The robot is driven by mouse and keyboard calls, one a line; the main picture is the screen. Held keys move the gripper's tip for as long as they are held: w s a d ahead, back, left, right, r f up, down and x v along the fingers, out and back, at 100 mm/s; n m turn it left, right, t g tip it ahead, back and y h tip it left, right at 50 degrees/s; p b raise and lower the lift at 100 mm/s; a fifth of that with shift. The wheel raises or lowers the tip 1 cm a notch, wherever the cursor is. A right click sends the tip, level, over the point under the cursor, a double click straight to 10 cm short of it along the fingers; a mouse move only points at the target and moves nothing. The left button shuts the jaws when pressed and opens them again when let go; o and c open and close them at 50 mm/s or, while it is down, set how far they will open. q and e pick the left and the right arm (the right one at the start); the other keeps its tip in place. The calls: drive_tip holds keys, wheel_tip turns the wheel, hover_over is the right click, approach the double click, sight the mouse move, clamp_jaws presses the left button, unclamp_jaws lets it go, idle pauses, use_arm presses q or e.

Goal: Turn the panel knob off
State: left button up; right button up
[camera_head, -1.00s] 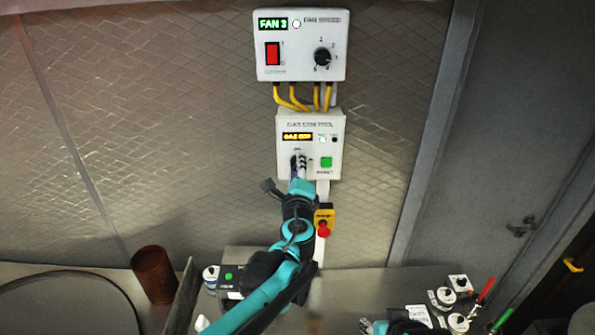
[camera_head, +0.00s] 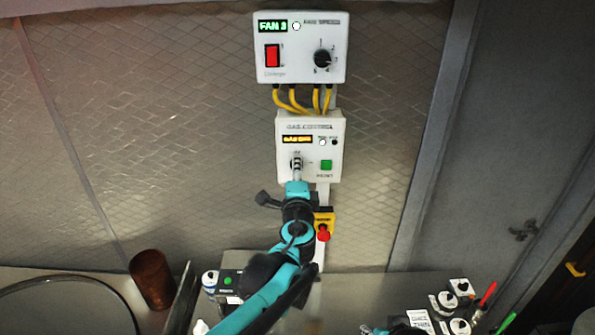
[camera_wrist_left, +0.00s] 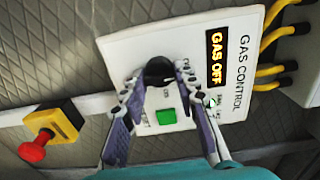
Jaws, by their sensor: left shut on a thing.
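The white gas control panel (camera_head: 334,150) is fixed to the wall, and it fills much of the left wrist view (camera_wrist_left: 125,50). Its amber display (camera_wrist_left: 216,60) reads GAS OFF. The dark panel knob (camera_wrist_left: 159,70) sits between the fingers of my left gripper (camera_wrist_left: 160,85), which are shut on its sides. In the head view my left gripper (camera_head: 297,166) covers most of the knob. My right gripper (camera_head: 368,329) barely shows at the bottom edge, so its jaws cannot be judged.
A fan speed box (camera_head: 300,62) with a red switch and dial hangs above, joined by yellow cables. A red emergency button (camera_head: 323,233) is below the panel. A rusty brown can (camera_head: 152,279) and several valves (camera_head: 460,287) stand on the counter.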

use_arm(q)
drive_tip(key=o, duration=1.1)
drive_tip(key=shift+o, duration=0.2)
drive_tip(key=s, duration=1.2)
drive_tip(key=shift+f, duration=0.1)
